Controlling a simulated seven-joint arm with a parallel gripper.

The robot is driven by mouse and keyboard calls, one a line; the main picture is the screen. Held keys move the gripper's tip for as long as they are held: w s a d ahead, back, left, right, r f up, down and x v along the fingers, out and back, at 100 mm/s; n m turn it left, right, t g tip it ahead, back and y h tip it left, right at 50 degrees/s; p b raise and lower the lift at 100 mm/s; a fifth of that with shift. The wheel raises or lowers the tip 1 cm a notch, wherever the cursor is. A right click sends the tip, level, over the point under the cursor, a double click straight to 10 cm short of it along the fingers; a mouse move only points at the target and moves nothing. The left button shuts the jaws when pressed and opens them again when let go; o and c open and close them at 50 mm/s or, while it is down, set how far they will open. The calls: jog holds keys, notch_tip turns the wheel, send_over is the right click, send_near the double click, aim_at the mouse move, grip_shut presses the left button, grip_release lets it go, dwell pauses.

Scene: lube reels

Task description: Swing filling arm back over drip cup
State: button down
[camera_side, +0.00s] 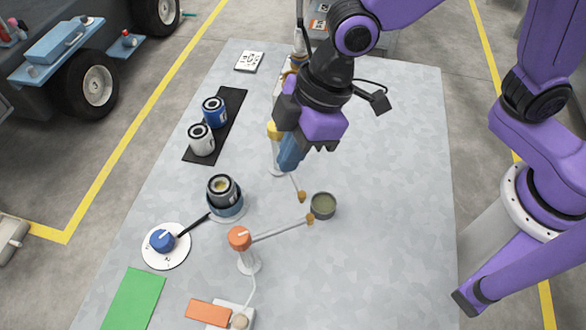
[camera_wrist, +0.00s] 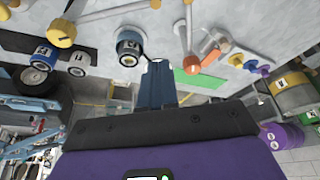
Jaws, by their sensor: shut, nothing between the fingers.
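Two filling arms stand on the grey table. The orange-capped one (camera_side: 240,238) reaches right, its brown tip at the left edge of the olive drip cup (camera_side: 323,205). The yellow-capped one (camera_side: 274,130) has its thin arm slanting down to a brown tip just left of the cup. In the wrist view the orange cap (camera_wrist: 192,62) is right of centre and the yellow cap (camera_wrist: 60,32) is upper left. My gripper (camera_side: 288,163) is shut and empty, its blue fingers (camera_wrist: 157,85) in front of the yellow-capped post, partly hiding it. I cannot tell whether they touch.
An open dark can (camera_side: 222,189) sits in a blue holder left of centre. A blue can (camera_side: 214,109) and a white can (camera_side: 201,139) stand on a black strip. A blue-knobbed dial (camera_side: 161,240) and green mat (camera_side: 133,300) are lower left. The table's right side is clear.

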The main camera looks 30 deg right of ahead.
aim_at(299, 193)
notch_tip(299, 193, down, 10)
jog(key=shift+d, duration=0.35)
dwell(0.4)
jog(key=shift+r, duration=0.1)
jog(key=shift+s+d, duration=0.1)
jog(key=shift+d, duration=0.25)
jog(key=shift+s+d, duration=0.15)
jog(key=shift+d, duration=2.4)
